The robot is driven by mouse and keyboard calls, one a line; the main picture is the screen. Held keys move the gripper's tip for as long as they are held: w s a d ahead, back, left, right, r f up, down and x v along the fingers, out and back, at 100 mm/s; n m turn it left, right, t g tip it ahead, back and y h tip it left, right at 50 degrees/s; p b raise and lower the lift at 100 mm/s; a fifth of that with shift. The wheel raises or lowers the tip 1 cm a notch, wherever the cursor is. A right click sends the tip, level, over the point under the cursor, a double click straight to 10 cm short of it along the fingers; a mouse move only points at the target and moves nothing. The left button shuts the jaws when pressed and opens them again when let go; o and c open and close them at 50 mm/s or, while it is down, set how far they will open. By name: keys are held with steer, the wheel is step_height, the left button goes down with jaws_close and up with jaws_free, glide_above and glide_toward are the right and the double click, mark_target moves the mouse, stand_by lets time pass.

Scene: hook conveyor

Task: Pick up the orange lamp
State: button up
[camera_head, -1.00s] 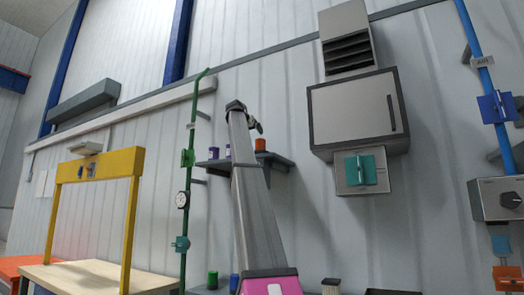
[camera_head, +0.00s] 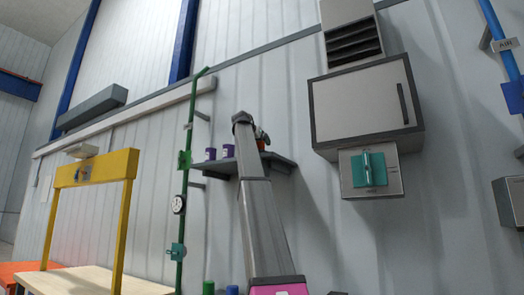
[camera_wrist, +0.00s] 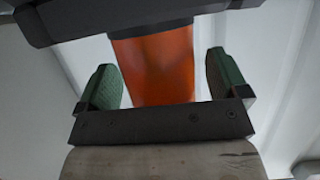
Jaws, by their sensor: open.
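The orange lamp (camera_wrist: 155,65) is a smooth orange cylinder in the wrist view, standing between the two green-padded fingers of my gripper (camera_wrist: 166,82). A gap shows on each side of it, so the fingers do not seem to touch it. In the head view my gripper (camera_head: 261,136) is at the right end of the wall shelf, and only a small orange part shows beside it. My arm and gripper hide most of that orange thing there. My gripper is open.
The grey wall shelf (camera_head: 282,160) also carries purple cans (camera_head: 228,151) to the left. A grey cabinet (camera_head: 362,103) with a teal switch (camera_head: 369,169) below it is on the wall to the right. A green pole (camera_head: 186,150) stands left of the shelf.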

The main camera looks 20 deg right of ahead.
steer(key=shift+a, duration=0.1)
steer(key=c, duration=1)
steer(key=shift+c, duration=0.2)
steer(key=shift+r, duration=0.25)
